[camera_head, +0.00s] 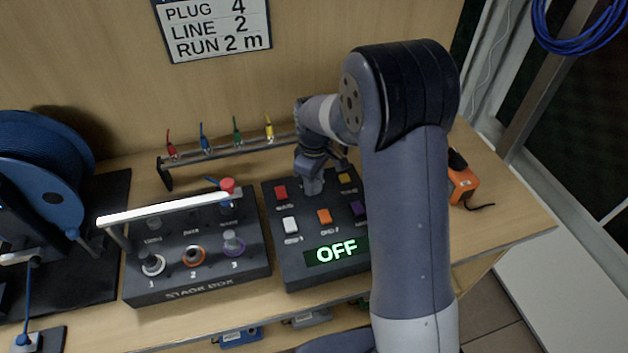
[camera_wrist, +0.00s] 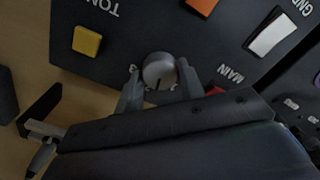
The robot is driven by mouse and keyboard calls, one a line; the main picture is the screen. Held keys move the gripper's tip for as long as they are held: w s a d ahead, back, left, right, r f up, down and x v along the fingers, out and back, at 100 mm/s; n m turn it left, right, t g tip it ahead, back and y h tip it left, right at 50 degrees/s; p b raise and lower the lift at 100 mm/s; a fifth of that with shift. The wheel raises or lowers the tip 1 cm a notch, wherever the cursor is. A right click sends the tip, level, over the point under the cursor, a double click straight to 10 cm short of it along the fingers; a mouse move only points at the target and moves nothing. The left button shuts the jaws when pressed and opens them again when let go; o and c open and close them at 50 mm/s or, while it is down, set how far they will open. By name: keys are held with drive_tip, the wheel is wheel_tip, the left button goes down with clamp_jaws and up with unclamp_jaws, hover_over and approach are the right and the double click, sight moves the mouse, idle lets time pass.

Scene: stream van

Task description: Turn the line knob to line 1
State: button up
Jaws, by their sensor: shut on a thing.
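The line knob (camera_wrist: 159,68) is a round grey knob on the dark control box (camera_head: 290,268). It carries a dark pointer mark that faces the bottom of the wrist view. My gripper (camera_wrist: 158,76) has one finger on each side of the knob and is shut on it. The box's display (camera_head: 337,251) reads OFF in green.
A stage box (camera_head: 197,289) stands left. A wall sign (camera_head: 215,27) reads PLUG 4, LINE 2, RUN 2 m.

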drive_tip(key=n, duration=0.8)
drive_tip(key=shift+n+b, duration=0.3)
drive_tip(key=shift+b, duration=0.05)
idle(0.4)
drive_tip(key=o, duration=1)
drive_tip(key=shift+r, duration=0.15)
wheel_tip(320, 180, up, 11)
drive_tip(key=shift+f, duration=0.2)
